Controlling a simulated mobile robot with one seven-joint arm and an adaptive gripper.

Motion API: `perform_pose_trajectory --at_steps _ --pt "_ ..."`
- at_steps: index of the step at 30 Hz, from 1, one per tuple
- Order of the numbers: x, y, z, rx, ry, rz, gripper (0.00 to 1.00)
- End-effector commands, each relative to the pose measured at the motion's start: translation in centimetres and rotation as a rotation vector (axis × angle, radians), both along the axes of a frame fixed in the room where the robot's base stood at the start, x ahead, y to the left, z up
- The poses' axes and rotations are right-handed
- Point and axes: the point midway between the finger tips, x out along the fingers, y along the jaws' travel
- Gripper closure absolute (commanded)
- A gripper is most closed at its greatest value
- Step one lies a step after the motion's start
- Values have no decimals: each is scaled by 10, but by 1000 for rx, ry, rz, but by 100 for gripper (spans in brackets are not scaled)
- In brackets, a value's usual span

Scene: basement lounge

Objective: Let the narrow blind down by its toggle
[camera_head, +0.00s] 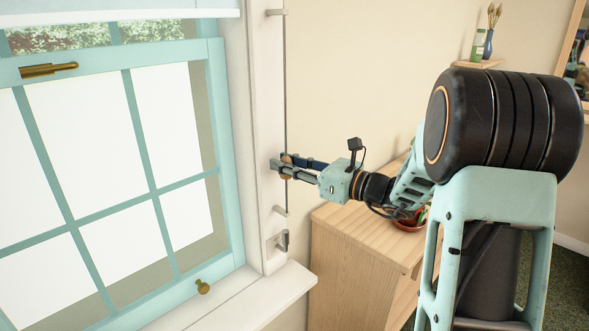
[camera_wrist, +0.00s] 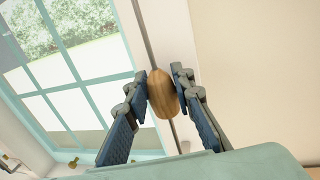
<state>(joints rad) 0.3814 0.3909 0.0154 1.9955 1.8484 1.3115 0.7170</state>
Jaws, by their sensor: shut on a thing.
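The wooden toggle (camera_wrist: 163,97) is a tan, rounded barrel on a thin vertical cord (camera_head: 285,80) beside the window. My gripper (camera_head: 285,166) is shut on the toggle, with a dark blue finger pad on either side of it in the wrist view. In the head view the fingers mostly hide the toggle. The blind (camera_head: 120,14) shows as a pale band across the top of the window; its upper part is out of frame. The window glass below it is uncovered.
A teal window frame (camera_head: 215,120) with brass fittings stands left of the cord. Pegs hold the cord line above (camera_head: 277,12) and below (camera_head: 280,211). A metal fitting (camera_head: 283,241) sits lower on the trim. A wooden cabinet (camera_head: 345,255) with a bowl (camera_head: 408,224) stands under my arm.

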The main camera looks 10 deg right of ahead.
Motion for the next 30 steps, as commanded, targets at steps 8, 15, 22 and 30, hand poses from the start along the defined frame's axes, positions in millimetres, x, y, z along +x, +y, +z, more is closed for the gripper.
perform_pose_trajectory --at_steps 8,15,22,30 --pt "0 5 76 0 -4 -3 100" --pt "0 5 149 0 -4 -2 100" --pt "0 5 210 0 -3 -3 100" --pt "0 5 256 -1 -2 -1 100"
